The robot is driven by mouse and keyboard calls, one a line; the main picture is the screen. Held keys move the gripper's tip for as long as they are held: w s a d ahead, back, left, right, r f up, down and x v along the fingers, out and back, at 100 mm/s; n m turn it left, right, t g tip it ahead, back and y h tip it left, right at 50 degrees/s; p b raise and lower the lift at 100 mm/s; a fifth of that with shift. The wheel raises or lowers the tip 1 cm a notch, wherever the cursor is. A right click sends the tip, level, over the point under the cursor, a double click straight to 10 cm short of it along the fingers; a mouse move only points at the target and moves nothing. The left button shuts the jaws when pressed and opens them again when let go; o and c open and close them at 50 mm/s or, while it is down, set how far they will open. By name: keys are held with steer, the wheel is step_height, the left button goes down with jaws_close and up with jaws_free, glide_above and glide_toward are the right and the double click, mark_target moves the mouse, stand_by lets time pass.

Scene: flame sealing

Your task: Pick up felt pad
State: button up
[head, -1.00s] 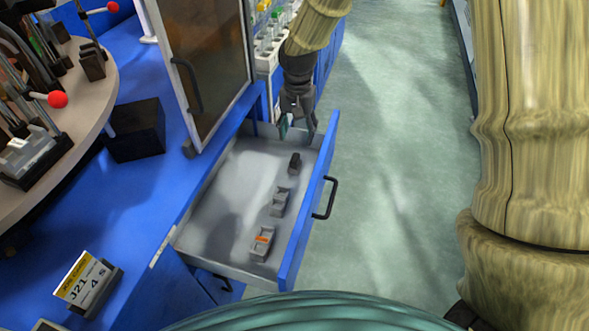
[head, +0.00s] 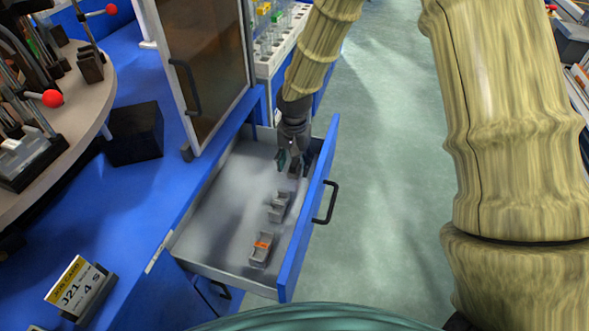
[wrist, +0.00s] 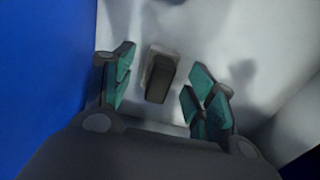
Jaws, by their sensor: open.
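The felt pad appears to be the small dark block (wrist: 157,80) on the drawer floor; it seems to sit in a small grey holder. In the wrist view it lies between my two teal-padded fingers, with a gap on both sides. My gripper (head: 292,164) is open and points down into the far end of the drawer. It also shows in the wrist view (wrist: 163,88). In the head view the fingers mostly hide the dark block. I cannot tell how far above the drawer floor the fingertips are.
The open drawer (head: 215,215) has a blue front (head: 309,225) close to my gripper on the right. Nearer in it stand a grey holder (head: 277,208) and one with an orange item (head: 261,250). A cabinet door (head: 203,70) rises to the left. The left drawer floor is bare.

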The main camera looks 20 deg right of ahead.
mark_target(295, 162)
steer(key=shift+f, duration=0.65)
steer(key=shift+c, duration=0.3)
steer(key=c, duration=1)
steer(key=shift+r, duration=0.15)
steer(key=shift+c, duration=0.2)
step_height(295, 162, up, 10)
steer(key=shift+f+p, duration=0.15)
steer(key=shift+p, duration=0.4)
